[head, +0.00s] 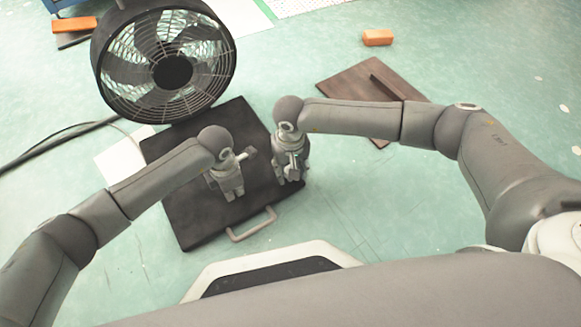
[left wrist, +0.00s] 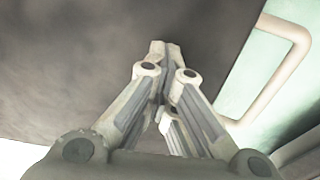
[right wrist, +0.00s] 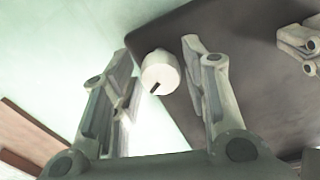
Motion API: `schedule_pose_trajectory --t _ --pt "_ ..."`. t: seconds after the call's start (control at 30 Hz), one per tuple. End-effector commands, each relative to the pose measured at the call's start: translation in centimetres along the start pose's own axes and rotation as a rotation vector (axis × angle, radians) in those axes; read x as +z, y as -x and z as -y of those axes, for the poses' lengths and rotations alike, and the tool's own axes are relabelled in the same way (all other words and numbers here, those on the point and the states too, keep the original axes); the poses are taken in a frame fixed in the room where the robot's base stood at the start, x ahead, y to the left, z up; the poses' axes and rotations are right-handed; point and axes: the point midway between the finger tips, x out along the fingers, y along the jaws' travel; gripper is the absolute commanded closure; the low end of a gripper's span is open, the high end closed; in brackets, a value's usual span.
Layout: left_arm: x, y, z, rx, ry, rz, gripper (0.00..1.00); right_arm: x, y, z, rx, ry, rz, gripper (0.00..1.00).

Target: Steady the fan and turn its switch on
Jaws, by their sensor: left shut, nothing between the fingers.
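The fan (head: 172,72), a round black drum with a wire grille, stands at the upper left of the head view, beyond both grippers. Its switch cannot be made out there. My left gripper (head: 234,192) is shut and empty over the dark flat case; its closed fingertips show in the left wrist view (left wrist: 165,48). My right gripper (head: 291,178) is near the case's right edge. In the right wrist view its fingers (right wrist: 160,50) are apart, with a white round knob (right wrist: 160,73) with a dark slot showing between them; contact is not visible. Both grippers are apart from the fan.
The dark case (head: 185,215) lies on the green floor, its handle (head: 252,226) toward me. A brown board (head: 345,85) lies to the right, with an orange block (head: 377,37) beyond. A dark cable (head: 50,148) runs left of the fan.

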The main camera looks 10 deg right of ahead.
Motion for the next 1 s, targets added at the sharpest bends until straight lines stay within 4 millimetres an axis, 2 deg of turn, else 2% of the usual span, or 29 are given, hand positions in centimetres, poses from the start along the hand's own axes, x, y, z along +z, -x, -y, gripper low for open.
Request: schedule_pose_trajectory --t 0.03,0.2,0.23,0.57,1.0 --pt "-0.36 -0.49 0.21 -0.005 0.001 -0.009 1.0 0.0 -0.06 0.01 0.0 0.0 0.0 0.69" --pt "-0.35 -0.49 0.22 -0.005 0.001 -0.009 1.0 0.0 -0.05 0.01 0.0 0.0 0.0 0.91" --pt "-0.35 -0.49 0.22 -0.005 0.001 -0.009 1.0 -0.01 -0.05 0.01 0.0 0.0 0.0 0.93" --pt "-0.35 -0.49 0.21 -0.005 0.001 -0.009 1.0 -0.02 -0.02 0.02 0.0 -0.066 0.0 0.93" --pt "-0.35 -0.5 0.21 -0.005 0.001 -0.009 1.0 -0.01 -0.04 0.08 0.0 -0.362 0.0 0.93"
